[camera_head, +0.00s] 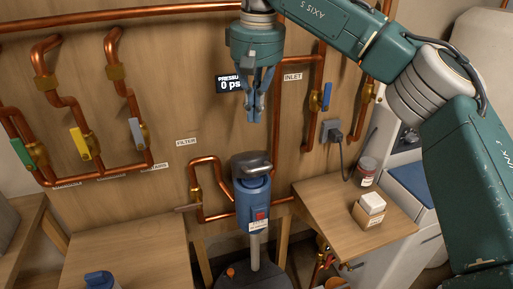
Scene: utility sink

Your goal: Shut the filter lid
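The filter is a blue upright cylinder (253,206) in the middle of the head view, with a red mark and a white label on its front. Its dark grey, rounded lid (251,164) is at the top of the cylinder and seems raised towards the back; how far it stands open is hard to tell. My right gripper (256,115) hangs above the lid, fingers pointing down, apart from it. Its fingertips are close together with nothing visible between them. My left gripper is not in view.
A small white-topped box (370,208) and a jar (366,170) stand on the right wooden counter (325,200). A pressure display (229,84) is behind my gripper.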

